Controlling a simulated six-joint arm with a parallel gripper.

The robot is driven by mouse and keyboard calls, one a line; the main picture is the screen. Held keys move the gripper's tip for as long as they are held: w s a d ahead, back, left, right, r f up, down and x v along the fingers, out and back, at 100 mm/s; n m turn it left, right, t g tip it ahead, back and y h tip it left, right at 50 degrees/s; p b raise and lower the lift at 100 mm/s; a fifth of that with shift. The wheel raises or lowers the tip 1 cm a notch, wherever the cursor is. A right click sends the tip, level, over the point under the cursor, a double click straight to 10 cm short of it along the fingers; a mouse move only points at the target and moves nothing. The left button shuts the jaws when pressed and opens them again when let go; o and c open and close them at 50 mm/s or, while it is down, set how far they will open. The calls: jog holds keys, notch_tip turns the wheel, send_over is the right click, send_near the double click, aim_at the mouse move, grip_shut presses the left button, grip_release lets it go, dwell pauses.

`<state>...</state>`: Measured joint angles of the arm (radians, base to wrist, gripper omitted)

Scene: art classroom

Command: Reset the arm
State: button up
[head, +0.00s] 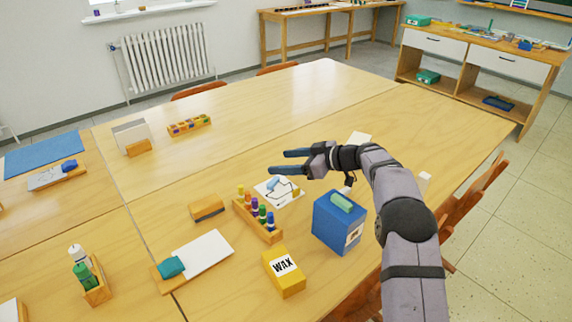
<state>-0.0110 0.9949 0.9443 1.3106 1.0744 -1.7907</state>
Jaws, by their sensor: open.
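My gripper (284,162) is at the end of my arm, which reaches in from the lower right of the head view. Its two dark blue-grey fingers point left and are spread apart, with nothing between them. It hangs above the wooden table (330,95), over the far edge of a white sheet with a drawing (289,196). A light blue piece (272,184) lies on that sheet, below the fingers. My forearm hides part of the table's right side.
A wooden rack of coloured bottles (257,222), a yellow WAX box (283,272) and a white board (208,251) stand nearer. The table's far middle is clear. Chairs (478,205) line the right edge.

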jog(key=s+d+r+n+h+b, duration=0.1)
jog(key=s+d+r+h, duration=0.2)
jog(key=s, duration=0.6)
jog(key=s+d+n+g+h, duration=0.1)
jog(key=s+d+h, duration=0.2)
jog(key=s+h, duration=0.4)
jog(key=s+d+r+h+b, duration=0.1)
jog(key=s+d+r+h, duration=0.15)
jog(key=s, duration=0.75)
jog(key=s+d+f+m+g+p, duration=0.2)
jog(key=s+d+f+m+g, duration=0.2)
jog(key=s+d+f+m, duration=1.15)
notch_tip(320, 180, up, 18)
jog(key=s+a+p, duration=0.1)
jog(key=a+p, duration=0.1)
jog(key=p, duration=1.7)
jog(key=shift+s+p, duration=0.35)
jog(key=shift+p, duration=0.05)
